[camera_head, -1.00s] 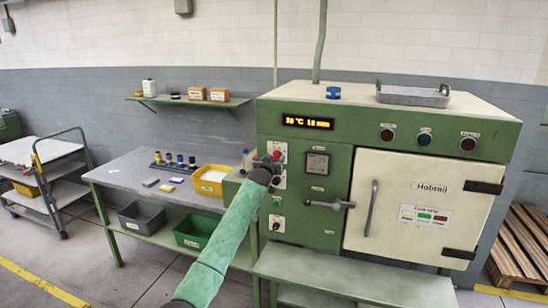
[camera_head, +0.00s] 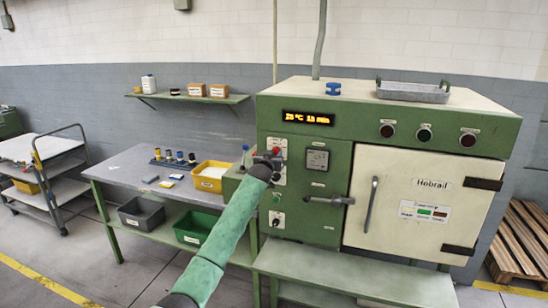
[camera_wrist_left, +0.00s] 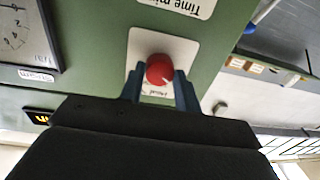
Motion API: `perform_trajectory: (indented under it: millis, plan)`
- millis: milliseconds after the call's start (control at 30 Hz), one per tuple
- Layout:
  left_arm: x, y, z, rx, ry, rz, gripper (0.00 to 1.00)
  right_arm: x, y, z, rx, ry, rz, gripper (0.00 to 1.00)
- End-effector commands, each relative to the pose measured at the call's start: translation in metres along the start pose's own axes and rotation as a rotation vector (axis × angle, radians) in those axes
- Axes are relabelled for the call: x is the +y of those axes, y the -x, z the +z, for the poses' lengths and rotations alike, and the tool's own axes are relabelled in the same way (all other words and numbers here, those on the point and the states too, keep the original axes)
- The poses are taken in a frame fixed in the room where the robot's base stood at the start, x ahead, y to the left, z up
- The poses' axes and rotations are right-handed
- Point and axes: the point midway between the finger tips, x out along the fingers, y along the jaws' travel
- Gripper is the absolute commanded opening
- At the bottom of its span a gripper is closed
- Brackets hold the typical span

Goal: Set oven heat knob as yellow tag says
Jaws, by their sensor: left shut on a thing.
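The green oven (camera_head: 330,165) has a red knob (camera_head: 277,152) on its left front panel. In the left wrist view the red knob (camera_wrist_left: 160,69) sits on a white plate with a small label too blurred to read. My left gripper (camera_head: 270,160) is at this knob, and its two blue-grey fingers (camera_wrist_left: 158,86) are shut on the knob's sides. The orange display (camera_head: 307,118) shows a °C value and a min value; the digits are hard to read. A small card with yellow on it (camera_head: 176,176) lies on the side table; its text is unreadable. My right gripper is not in view.
A lever handle (camera_head: 330,200) sticks out to the right. The side table (camera_head: 125,165) holds a yellow bin (camera_head: 209,174) and several small bottles. A green bench (camera_head: 340,270) stands in front.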

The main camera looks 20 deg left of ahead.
Motion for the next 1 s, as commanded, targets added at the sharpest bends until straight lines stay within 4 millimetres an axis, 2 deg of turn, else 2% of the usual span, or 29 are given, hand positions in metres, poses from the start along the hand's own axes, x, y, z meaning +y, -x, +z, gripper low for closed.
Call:
perform_trajectory:
  millis: [367, 467, 700, 1000]
  plan:
    - [-0.001, 0.0, 0.002, 0.017, -0.273, 0.001, 0.1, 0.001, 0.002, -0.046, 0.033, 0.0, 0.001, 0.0]
    - [-0.001, 0.0, 0.002, 0.02, -0.351, 0.001, 0.1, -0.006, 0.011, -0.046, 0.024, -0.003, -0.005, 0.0]
    - [-0.001, 0.0, 0.001, 0.029, -0.51, 0.001, 0.1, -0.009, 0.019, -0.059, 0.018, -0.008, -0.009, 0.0]
    - [-0.001, 0.0, 0.001, 0.035, -0.616, 0.002, 0.1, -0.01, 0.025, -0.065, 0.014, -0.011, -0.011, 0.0]
